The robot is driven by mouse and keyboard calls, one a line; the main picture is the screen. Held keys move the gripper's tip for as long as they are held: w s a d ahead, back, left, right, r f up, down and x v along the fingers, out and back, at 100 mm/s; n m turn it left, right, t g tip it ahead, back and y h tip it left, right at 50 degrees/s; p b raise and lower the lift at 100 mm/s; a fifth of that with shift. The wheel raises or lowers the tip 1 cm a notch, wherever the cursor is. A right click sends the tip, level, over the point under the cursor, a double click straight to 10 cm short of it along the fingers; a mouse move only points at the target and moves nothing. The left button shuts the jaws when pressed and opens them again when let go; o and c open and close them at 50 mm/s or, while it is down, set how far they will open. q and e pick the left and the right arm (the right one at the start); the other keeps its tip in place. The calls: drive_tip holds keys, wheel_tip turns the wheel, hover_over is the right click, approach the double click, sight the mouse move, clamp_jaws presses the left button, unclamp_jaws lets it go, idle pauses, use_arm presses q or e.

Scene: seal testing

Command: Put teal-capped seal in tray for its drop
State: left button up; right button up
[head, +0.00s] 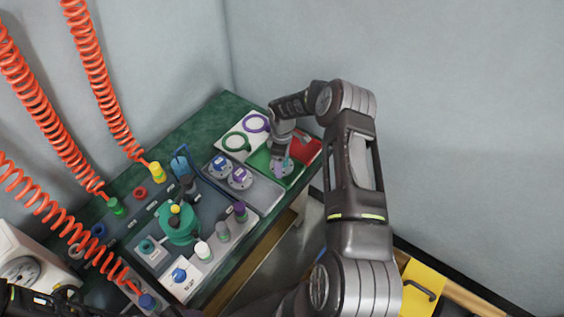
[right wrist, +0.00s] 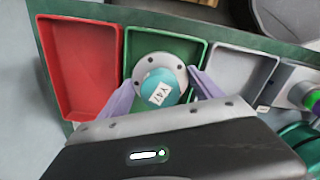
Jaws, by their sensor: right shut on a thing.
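The teal-capped seal (right wrist: 160,84) has a round grey flange and a teal cap with a white label. In the right wrist view it is within the outline of the green tray (right wrist: 194,52), its cap between my lilac fingers. My right gripper (right wrist: 163,98) is shut on it. I cannot tell whether the flange touches the tray floor. In the head view the right gripper (head: 281,166) is over the green tray (head: 259,160), and the arm and hand hide much of the seal.
The red tray (right wrist: 82,68) and the grey tray (right wrist: 240,75) flank the green one. A blue-capped seal (head: 218,167) and a purple-capped seal (head: 239,178) stand nearby. Coiled orange hoses (head: 48,102) hang at left. A green ring (head: 236,142) and purple ring (head: 256,122) lie on a white board.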

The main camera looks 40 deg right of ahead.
drive_tip(key=shift+f, duration=0.1)
drive_tip(key=o, duration=1.5)
drive_tip(key=shift+f, duration=0.1)
drive_tip(key=o, duration=0.5)
drive_tip(key=shift+c, duration=0.2)
drive_tip(key=shift+r, duration=0.3)
wheel_tip(320, 180, up, 12)
drive_tip(key=p, duration=0.4)
drive_tip(key=shift+p, duration=0.35)
drive_tip(key=shift+f, duration=0.15)
